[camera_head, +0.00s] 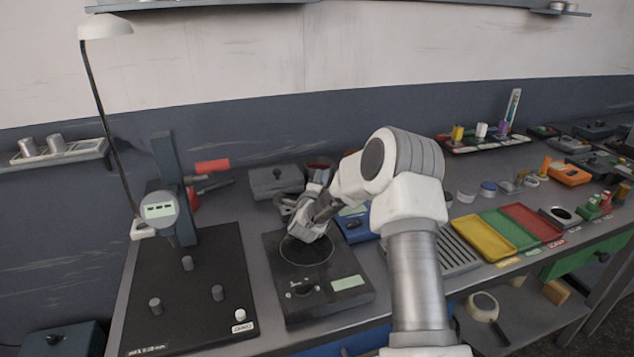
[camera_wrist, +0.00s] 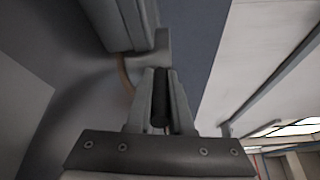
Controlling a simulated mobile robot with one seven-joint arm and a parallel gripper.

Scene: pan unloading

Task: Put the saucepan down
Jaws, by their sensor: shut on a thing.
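My gripper (camera_head: 302,228) is low over the black device with a ringed round plate (camera_head: 308,258), near the back of that ring. In the wrist view my gripper (camera_wrist: 160,85) is shut on a dark, narrow piece, the handle of the saucepan (camera_wrist: 160,100). The pan's body cannot be made out clearly in either view. Whether it touches the plate cannot be told.
A gauge stand on a black base (camera_head: 228,265) rises to the left. A grey box (camera_head: 275,182) stands behind, a blue device (camera_head: 352,228) close on the right. Yellow (camera_head: 481,240), green and red trays lie farther right.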

